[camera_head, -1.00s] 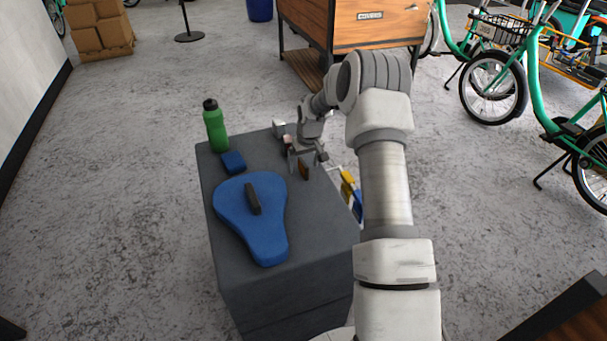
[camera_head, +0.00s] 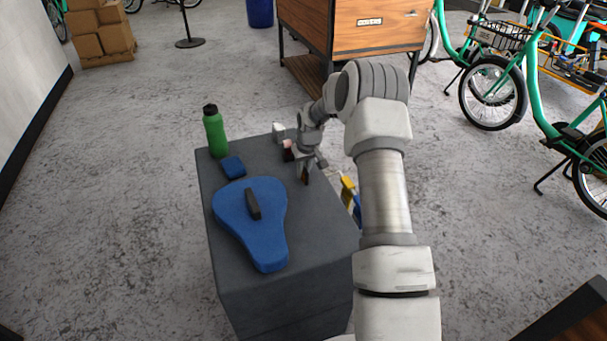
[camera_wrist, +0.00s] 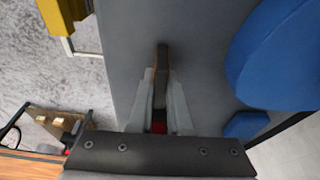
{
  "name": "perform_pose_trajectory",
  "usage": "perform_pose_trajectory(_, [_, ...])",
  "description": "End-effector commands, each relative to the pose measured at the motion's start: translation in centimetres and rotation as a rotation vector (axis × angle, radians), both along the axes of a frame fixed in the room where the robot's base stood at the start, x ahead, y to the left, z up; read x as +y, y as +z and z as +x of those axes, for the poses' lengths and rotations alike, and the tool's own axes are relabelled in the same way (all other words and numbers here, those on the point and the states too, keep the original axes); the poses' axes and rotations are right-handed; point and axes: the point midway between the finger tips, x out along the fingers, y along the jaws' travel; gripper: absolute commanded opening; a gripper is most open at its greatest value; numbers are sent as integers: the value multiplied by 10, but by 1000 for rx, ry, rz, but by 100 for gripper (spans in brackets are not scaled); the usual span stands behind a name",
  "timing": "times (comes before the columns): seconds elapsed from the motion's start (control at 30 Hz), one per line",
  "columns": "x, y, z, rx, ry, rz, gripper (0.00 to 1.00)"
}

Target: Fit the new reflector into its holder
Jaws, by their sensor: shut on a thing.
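My gripper (camera_head: 307,166) points down over the right part of the grey bench top (camera_head: 327,222). In the wrist view my gripper (camera_wrist: 160,75) is shut on a thin, dark piece with a brown-orange side (camera_wrist: 162,58), apparently the reflector; it also shows below the fingers in the head view (camera_head: 305,179). Whether it touches the bench cannot be told. A small white block (camera_head: 279,130) and a pinkish-red item (camera_head: 288,150) sit just behind and left of my gripper, partly hidden. A red patch (camera_wrist: 159,127) shows between the fingers. I cannot make out the holder clearly.
A blue saddle (camera_head: 265,232) with a dark piece on it, a blue box (camera_head: 233,167) and a green bottle (camera_head: 214,132) stand left on the bench. Yellow and blue items (camera_head: 349,190) are by its right edge. A wooden cabinet (camera_head: 355,28) stands behind; bikes are right.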

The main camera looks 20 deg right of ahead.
Motion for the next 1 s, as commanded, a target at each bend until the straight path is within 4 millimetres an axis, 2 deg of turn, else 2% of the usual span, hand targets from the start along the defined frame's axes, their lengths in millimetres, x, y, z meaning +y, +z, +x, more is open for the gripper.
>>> perform_pose_trajectory(0.27, [0,4,0,-1,0,0,0])
perform_pose_trajectory(1.0, [0,48,0,0,1,0,0])
